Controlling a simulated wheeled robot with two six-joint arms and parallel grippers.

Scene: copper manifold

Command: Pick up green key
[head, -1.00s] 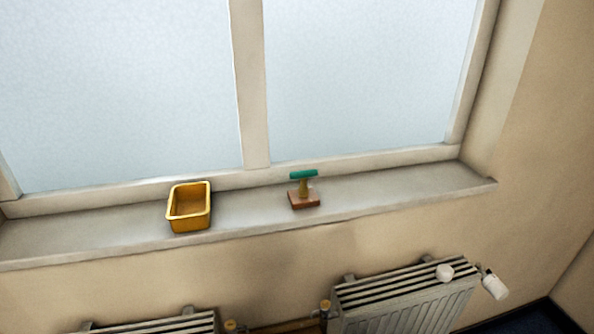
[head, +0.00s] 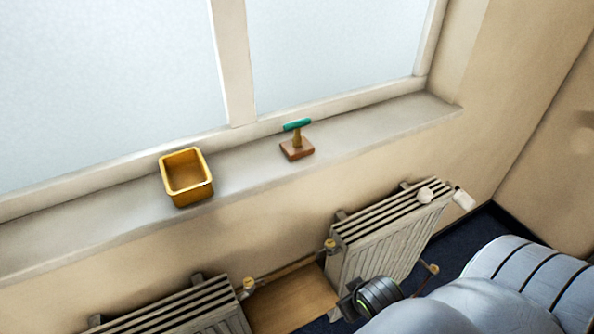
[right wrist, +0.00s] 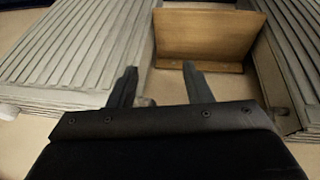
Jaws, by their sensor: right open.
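The green key (head: 297,124) shows in the head view on the windowsill. Its green bar rests crosswise on top of a short brass-coloured post on a small reddish-brown block (head: 297,150). My right gripper (right wrist: 160,78) is open and empty in the right wrist view, its two dark fingers apart, in front of the radiators. In the head view my right arm comes in at the lower right, well below and to the right of the key. The key is out of the right wrist view. My left gripper is in neither view.
A yellow open box (head: 188,198) stands on the windowsill (head: 240,172) left of the key. Below are two ribbed radiators (head: 385,235) with a wooden board (head: 292,299) between them. The sill between box and key is clear. The window is behind.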

